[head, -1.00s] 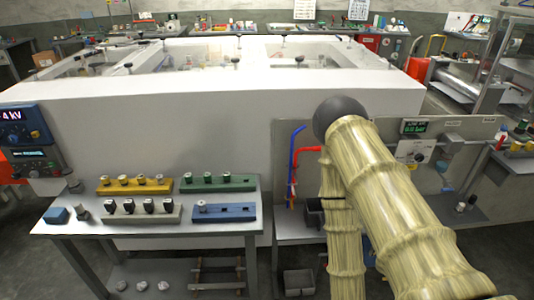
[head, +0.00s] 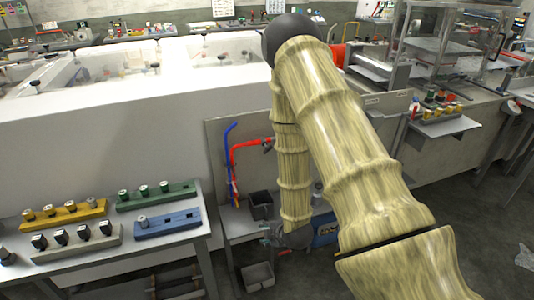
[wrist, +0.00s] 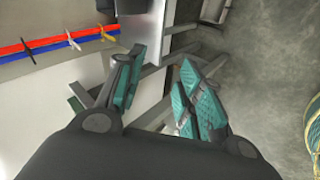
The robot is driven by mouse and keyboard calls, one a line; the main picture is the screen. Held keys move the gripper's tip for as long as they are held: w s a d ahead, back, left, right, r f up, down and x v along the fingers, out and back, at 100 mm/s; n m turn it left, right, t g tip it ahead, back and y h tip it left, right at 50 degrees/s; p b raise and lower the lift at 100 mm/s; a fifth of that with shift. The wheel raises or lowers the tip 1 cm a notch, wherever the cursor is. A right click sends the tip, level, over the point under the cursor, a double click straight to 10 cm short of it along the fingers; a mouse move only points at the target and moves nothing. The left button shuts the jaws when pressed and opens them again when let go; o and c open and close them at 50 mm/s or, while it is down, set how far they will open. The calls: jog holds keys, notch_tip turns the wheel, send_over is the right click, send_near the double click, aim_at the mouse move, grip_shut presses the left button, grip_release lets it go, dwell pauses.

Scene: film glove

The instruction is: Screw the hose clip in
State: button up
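A red hose (head: 250,142) and a blue hose (head: 228,150) run on the grey panel left of my arm. In the wrist view the red hose (wrist: 14,48) and blue hose lie together at the upper left, with small black, silver and orange cross-shaped pieces along them. The silver piece (wrist: 73,40) is in the middle. I cannot tell which piece is the hose clip. My gripper (wrist: 160,88) is open, with teal pads apart and nothing between them. In the head view my gripper (head: 290,237) is low, right of the hoses, small and partly hidden.
A side table with a yellow block (head: 65,213), a green block (head: 155,194) and a blue block (head: 168,222) stands at the left. A dark bin (head: 261,207) is near my gripper. Another bin (head: 257,275) stands lower. Open floor lies at the right.

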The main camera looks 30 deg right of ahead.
jog(key=w+d+r+n+t, duration=0.3)
jog(key=w+d+r+n, duration=0.35)
jog(key=w+r, duration=0.2)
jog(key=n+t, duration=0.3)
jog(key=n, duration=0.3)
send_near(269, 150)
jog(key=w, duration=0.1)
jog(key=shift+h, duration=0.3)
jog(key=p+x, duration=0.3)
jog(key=x, duration=0.7)
jog(key=shift+a, duration=0.15)
jog(key=shift+f, duration=0.1)
grip_shut()
